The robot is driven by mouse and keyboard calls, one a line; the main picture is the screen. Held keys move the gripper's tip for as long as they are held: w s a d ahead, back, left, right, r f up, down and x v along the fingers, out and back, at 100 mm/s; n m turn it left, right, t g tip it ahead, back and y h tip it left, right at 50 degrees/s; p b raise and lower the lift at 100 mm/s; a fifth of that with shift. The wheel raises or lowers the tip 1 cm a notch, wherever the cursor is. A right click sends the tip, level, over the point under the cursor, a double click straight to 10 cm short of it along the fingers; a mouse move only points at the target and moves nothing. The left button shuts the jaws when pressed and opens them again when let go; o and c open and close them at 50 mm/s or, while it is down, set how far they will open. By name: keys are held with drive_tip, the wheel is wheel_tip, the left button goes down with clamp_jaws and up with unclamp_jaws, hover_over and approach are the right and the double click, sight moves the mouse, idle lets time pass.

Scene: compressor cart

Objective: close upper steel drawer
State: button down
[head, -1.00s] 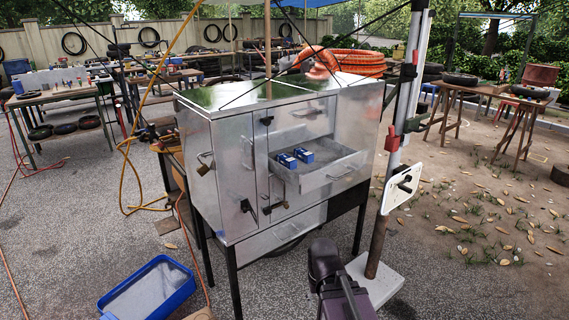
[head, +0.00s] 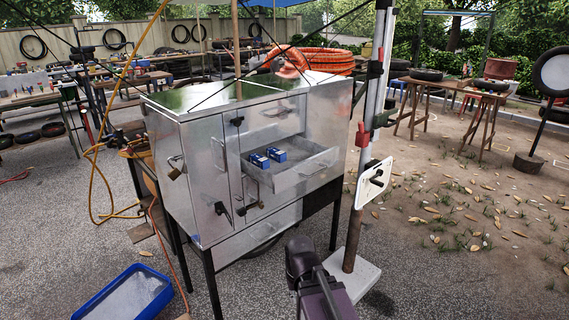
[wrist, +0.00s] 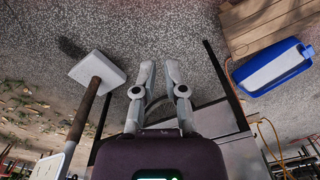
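A steel cabinet (head: 180,195) stands on dark legs in the middle of the head view. My dark arm in the head view is in front of the cabinet; the fingers are not visible there.
A pole on a pale base slab (head: 350,277) stands close to the cabinet's right, with a white plate (head: 374,182) on it. A blue tub (head: 125,292) lies at the lower left. Ground at right is open.

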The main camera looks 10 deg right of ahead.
sight(321, 171)
drive_tip(key=w+d+r+m+t+y+p, duration=0.7)
drive_tip(key=w+d+r+m+t+y, duration=0.15)
drive_tip(key=w+d+r, duration=0.85)
drive_tip(key=w+d+r+m+t+p, duration=0.1)
drive_tip(key=w+d+r+m+t, duration=0.2)
drive_tip(key=d+r+t, duration=0.2)
drive_tip(key=d+r+h, duration=0.1)
drive_tip(key=d, duration=0.2)
drive_tip(key=shift+w+d+r, duration=0.2)
drive_tip(key=shift+d, duration=0.2)
drive_tip(key=shift+m, duration=0.25)
drive_tip(key=b+x, duration=0.2)
drive_tip(key=x, duration=1.2)
drive_tip(key=shift+a+r, duration=0.1)
